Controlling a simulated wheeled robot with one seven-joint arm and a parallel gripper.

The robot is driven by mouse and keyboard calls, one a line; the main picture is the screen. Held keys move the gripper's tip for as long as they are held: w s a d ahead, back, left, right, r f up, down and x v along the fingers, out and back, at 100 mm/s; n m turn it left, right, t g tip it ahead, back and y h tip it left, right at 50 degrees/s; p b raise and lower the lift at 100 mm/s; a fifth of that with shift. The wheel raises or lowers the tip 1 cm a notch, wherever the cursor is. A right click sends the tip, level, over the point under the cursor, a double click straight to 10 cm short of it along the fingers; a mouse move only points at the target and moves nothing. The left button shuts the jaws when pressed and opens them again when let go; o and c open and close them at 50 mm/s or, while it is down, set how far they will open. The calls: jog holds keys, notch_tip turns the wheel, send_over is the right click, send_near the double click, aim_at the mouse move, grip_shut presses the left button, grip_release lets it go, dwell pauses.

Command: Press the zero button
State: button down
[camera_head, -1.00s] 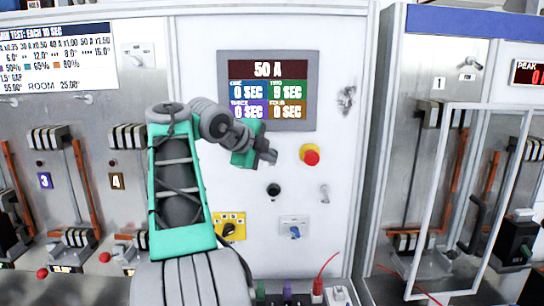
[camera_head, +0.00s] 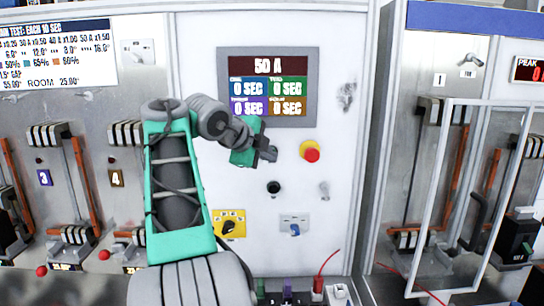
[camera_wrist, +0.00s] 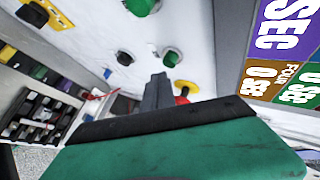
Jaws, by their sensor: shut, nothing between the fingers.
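My gripper (camera_head: 270,154) is shut and empty, in front of the white panel just below the display, left of the red button. In the wrist view its dark fingers (camera_wrist: 158,92) point toward the panel, with a round dark green button (camera_wrist: 171,57) near their tips. In the head view a dark round button (camera_head: 274,188) sits below my gripper, apart from it. No zero label is readable on any button, so I cannot tell which one is the zero button. The display (camera_head: 268,88) reads 50 A above several seconds fields.
A red button on a yellow base (camera_head: 310,152) is right of my gripper. A framed clear door (camera_head: 440,200) stands at right. Breaker bays flank the panel.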

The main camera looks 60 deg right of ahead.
jog(key=shift+s+a, duration=0.1)
jog(key=shift+a, duration=0.05)
jog(key=shift+s+a+b, duration=0.35)
jog(key=shift+a, duration=0.35)
jog(key=shift+s+a+b, duration=0.3)
jog(key=shift+s+a, duration=0.1)
jog(key=shift+a, duration=0.35)
jog(key=shift+s+a+b, duration=0.35)
jog(key=shift+a, duration=0.35)
